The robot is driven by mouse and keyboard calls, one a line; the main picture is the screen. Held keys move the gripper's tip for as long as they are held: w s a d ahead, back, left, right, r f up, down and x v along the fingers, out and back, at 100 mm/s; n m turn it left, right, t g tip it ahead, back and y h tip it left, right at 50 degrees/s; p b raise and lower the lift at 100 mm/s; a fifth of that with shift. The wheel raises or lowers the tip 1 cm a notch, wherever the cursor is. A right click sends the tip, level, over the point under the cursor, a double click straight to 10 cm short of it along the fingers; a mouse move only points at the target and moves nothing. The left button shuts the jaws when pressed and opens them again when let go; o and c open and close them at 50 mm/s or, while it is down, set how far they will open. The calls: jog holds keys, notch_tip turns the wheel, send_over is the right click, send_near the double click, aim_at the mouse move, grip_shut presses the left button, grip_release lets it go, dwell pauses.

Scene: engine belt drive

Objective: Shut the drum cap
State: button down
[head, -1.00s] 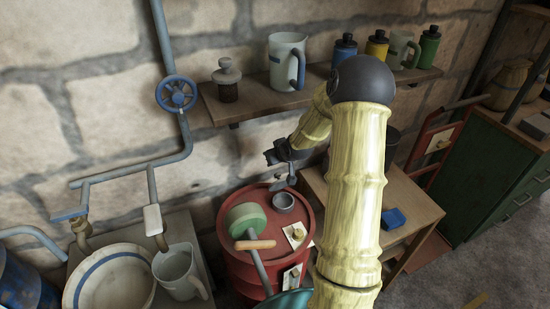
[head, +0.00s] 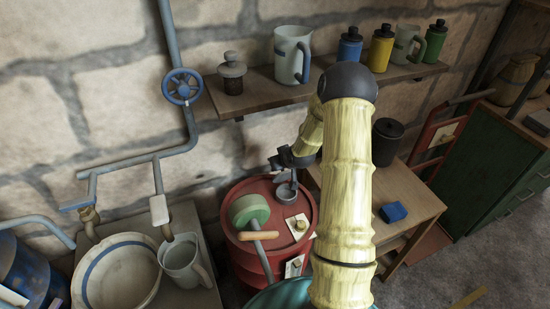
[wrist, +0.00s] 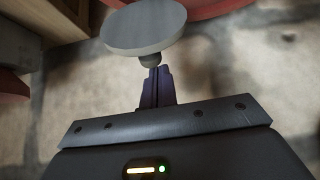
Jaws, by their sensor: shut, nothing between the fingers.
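The red drum (head: 268,255) stands against the stone wall. On its top is a grey round spout (head: 287,193). The drum cap (head: 284,177), a small grey disc, stands open at the spout's far side. In the wrist view the cap (wrist: 145,27) shows as a pale grey disc with a small round knob (wrist: 150,58). My gripper (head: 280,164) is just behind and above the cap. Its dark fingers (wrist: 156,70) are shut and empty, with their tips at the knob; I cannot tell whether they touch it.
A green round part (head: 249,209) and a tan handle (head: 258,236) are on or above the drum's left side. A wooden table (head: 410,217) with a blue block (head: 393,212) and dark pot (head: 386,142) stands right. A shelf (head: 262,97) is above.

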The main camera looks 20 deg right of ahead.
jog(key=shift+s+d+f+b, duration=0.1)
jog(key=shift+s+d+b, duration=0.1)
jog(key=shift+b, duration=0.1)
jog(key=shift+s+a, duration=0.3)
jog(key=shift+s, duration=0.15)
jog(key=shift+s+d, duration=0.1)
jog(key=shift+s, duration=0.05)
jog(key=shift+w+d+r+p, duration=0.15)
jog(key=shift+w+r+p, duration=0.15)
jog(key=shift+r, duration=0.2)
jog(key=v, duration=0.9)
jog(key=shift+w+a+r, duration=0.3)
jog(key=shift+a+r, duration=0.1)
jog(key=shift+r, duration=0.1)
jog(key=shift+a, duration=0.1)
